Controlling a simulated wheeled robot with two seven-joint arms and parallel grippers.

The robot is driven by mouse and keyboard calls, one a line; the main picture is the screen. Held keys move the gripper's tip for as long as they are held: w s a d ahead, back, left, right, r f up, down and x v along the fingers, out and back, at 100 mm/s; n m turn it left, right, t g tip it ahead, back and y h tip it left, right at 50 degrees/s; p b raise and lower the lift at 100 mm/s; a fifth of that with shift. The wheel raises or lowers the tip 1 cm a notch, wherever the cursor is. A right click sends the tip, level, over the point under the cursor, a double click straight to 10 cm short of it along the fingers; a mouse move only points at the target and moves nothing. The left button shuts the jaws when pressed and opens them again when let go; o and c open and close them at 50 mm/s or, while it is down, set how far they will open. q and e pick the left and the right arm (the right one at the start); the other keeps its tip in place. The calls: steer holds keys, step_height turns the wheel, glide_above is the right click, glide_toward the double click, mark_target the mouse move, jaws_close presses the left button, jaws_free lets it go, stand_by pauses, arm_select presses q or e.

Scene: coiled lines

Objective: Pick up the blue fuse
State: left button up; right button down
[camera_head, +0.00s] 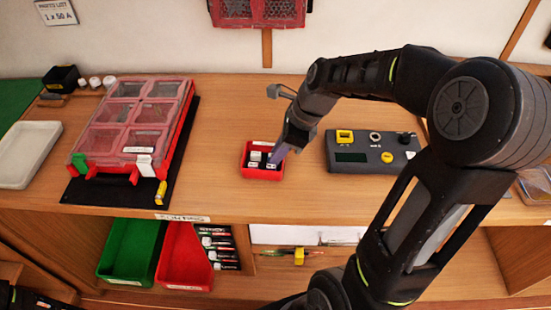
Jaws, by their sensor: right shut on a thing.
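A small red tray (246,170) stands near the middle of the worktop. A few small white and dark fuses (255,156) show inside it. My right gripper (274,163) reaches down into the tray's right side from above, its blue-grey fingers tilted. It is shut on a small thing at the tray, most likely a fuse. Its fingers hide most of that thing, and I cannot make out its colour or tell it clearly from the fingers. No separate blue fuse can be made out. My left gripper is not in view.
A grey device (350,158) with yellow parts stands right of the tray. A red-edged compartment case (186,105) lies on a black mat to the left. A pale tray (28,152) is at far left. Green (133,250) and red (183,262) bins sit below the worktop.

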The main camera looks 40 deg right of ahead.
steer(key=shift+s+f, duration=0.25)
steer(key=shift+f, duration=0.1)
step_height(320, 180, up, 10)
steer(key=shift+w+r, duration=0.25)
stand_by(0.6)
